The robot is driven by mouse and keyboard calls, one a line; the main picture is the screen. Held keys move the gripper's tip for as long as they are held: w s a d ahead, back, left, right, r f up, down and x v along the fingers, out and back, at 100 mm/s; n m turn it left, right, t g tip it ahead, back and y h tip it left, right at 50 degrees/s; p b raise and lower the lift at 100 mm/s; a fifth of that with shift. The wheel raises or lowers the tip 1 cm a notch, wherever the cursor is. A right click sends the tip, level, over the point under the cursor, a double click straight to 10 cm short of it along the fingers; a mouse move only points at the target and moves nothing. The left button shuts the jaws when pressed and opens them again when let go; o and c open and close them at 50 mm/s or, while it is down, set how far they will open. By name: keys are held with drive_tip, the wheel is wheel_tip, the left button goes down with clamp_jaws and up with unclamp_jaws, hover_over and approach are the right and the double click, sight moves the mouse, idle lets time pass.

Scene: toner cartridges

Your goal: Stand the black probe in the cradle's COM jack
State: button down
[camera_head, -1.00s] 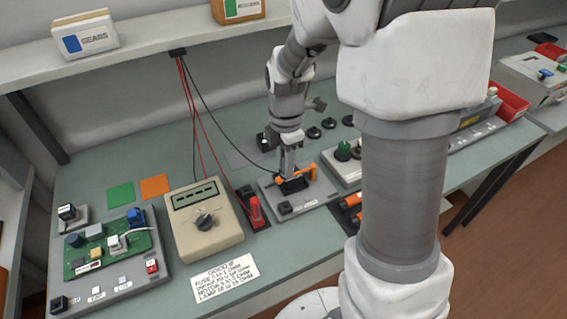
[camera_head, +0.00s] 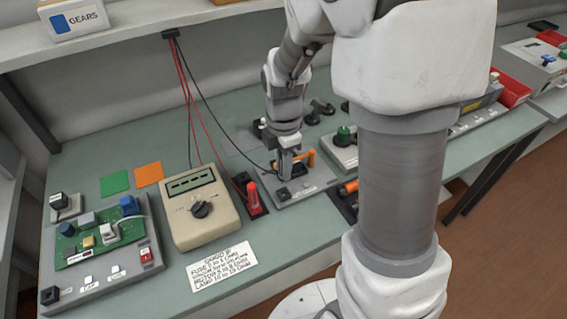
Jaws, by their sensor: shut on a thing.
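My gripper (camera_head: 286,170) points down over a grey plate (camera_head: 312,184) with orange posts (camera_head: 311,158). A thin black lead (camera_head: 225,125) runs from the shelf bracket down to the jaws. The jaws are shut on what looks like the black probe, which is small and mostly hidden by the fingers. Left of the gripper, a dark cradle (camera_head: 241,181) stands beside the beige meter (camera_head: 200,208). A red probe (camera_head: 253,195) stands upright in it. The COM jack is too small to make out.
A green circuit board (camera_head: 95,240) on a grey base lies at the left. A paper label (camera_head: 221,265) lies in front of the meter. Red leads (camera_head: 188,90) hang from the shelf. Black knobs and a grey box with a green knob (camera_head: 343,134) are right of the gripper.

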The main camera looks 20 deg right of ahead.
drive_tip(key=shift+f+b, duration=2.15)
drive_tip(key=shift+f, duration=0.75)
drive_tip(key=shift+f, duration=0.15)
drive_tip(key=c, duration=0.6)
unclamp_jaws()
